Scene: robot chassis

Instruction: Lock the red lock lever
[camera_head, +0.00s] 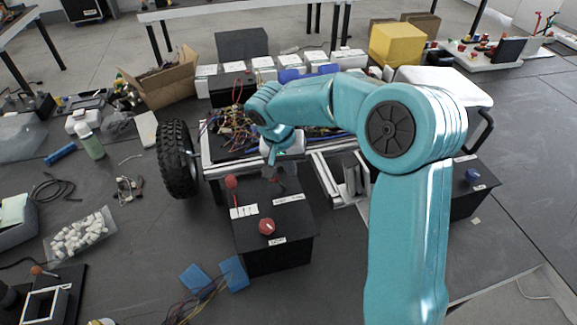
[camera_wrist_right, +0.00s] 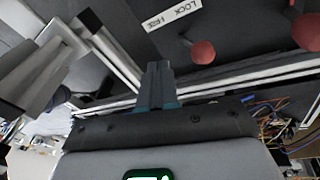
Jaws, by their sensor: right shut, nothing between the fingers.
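A black box (camera_head: 270,245) stands in the middle of the floor area in the head view, with a red round knob (camera_head: 267,227), a red ball-topped lever (camera_head: 231,182) and white labels on top. In the right wrist view, a red ball on a short stem (camera_wrist_right: 203,52) sits near a white label reading LOCK HERE (camera_wrist_right: 172,15); another red ball (camera_wrist_right: 305,30) is at the right edge. My right gripper (camera_wrist_right: 158,68) is shut and empty, apart from the nearer ball and to its left. In the head view my right arm hides part of the box's far side. My left gripper is out of view.
A black wheel (camera_head: 177,160) stands left of the box. A tray of tangled wires (camera_head: 228,130) and metal rails (camera_head: 325,175) lie behind it. Blue blocks (camera_head: 234,273) lie at the front left. A second black box (camera_head: 470,185) is at the right.

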